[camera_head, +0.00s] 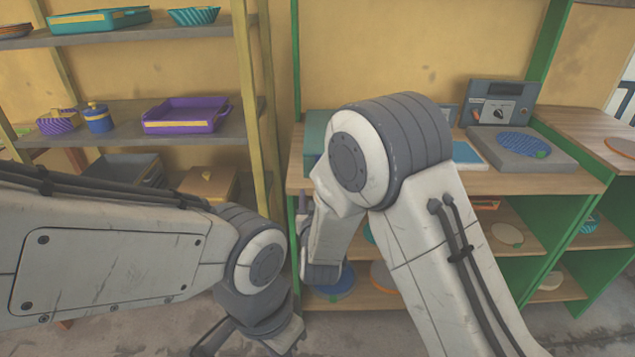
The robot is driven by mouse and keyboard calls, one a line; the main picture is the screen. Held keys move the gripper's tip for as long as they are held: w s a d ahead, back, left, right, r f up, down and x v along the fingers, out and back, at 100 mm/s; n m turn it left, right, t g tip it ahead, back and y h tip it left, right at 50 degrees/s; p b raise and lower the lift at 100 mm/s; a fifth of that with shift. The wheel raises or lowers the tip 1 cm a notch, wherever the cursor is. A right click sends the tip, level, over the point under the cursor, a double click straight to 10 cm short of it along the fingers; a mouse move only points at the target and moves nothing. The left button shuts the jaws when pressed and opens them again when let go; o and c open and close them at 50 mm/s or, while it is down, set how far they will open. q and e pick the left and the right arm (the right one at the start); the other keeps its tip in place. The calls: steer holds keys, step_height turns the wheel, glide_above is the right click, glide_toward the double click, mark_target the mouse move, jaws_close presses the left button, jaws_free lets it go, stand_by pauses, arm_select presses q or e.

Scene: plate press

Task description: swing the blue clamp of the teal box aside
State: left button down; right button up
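Part of a teal box (315,131) shows at the left end of the wooden workbench. My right arm's large elbow stands in front of it and hides most of it. I cannot make out its blue clamp. My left gripper (248,342) hangs low at the bottom of the picture, in front of the bench and apart from the box. It is partly cut off, so its opening is unclear.
A grey device with a dial (501,104) and a slab bearing a blue patterned disc (524,143) stand on the bench's right. A light blue flat item (467,155) lies right of my elbow. Shelves at left hold a purple tray (186,116) and a teal tray (99,20).

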steer(key=w+d+t+h, duration=0.1)
steer(key=w, duration=1)
steer(key=shift+d+f+t+p, duration=0.2)
steer(key=shift+t+p, duration=0.1)
steer(key=shift+w, duration=0.1)
